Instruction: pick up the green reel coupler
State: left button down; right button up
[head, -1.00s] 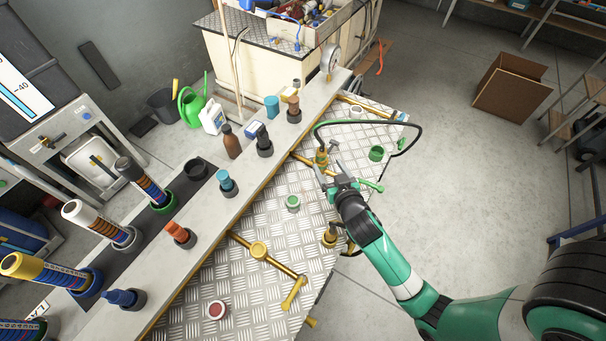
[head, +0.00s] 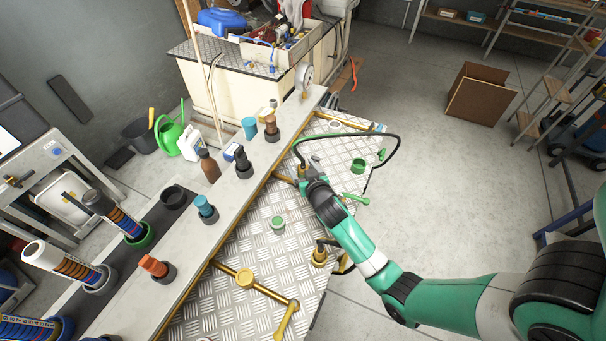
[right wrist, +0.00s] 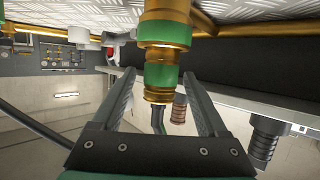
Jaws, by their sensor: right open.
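The green reel coupler (right wrist: 160,75) has a green band between brass collars, with a dark hose at one end. In the right wrist view it stands between and slightly beyond the fingertips of my right gripper (right wrist: 159,80). The fingers are open, with a gap on each side of it. In the head view my right gripper (head: 308,168) is over the far part of the metal plate, beside the brass fitting (head: 302,171), largely covering it. My left gripper is not in view.
A black hose (head: 355,137) loops behind the gripper. A green cup (head: 358,165) and a green-rimmed cap (head: 278,223) stand on the tread plate (head: 250,315). Brass pipes (head: 265,287) cross the plate. A grey ledge (head: 225,205) with several fittings runs along its left.

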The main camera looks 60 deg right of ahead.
jog(key=shift+x, duration=1.1)
jog(key=shift+s, duration=0.1)
grip_shut()
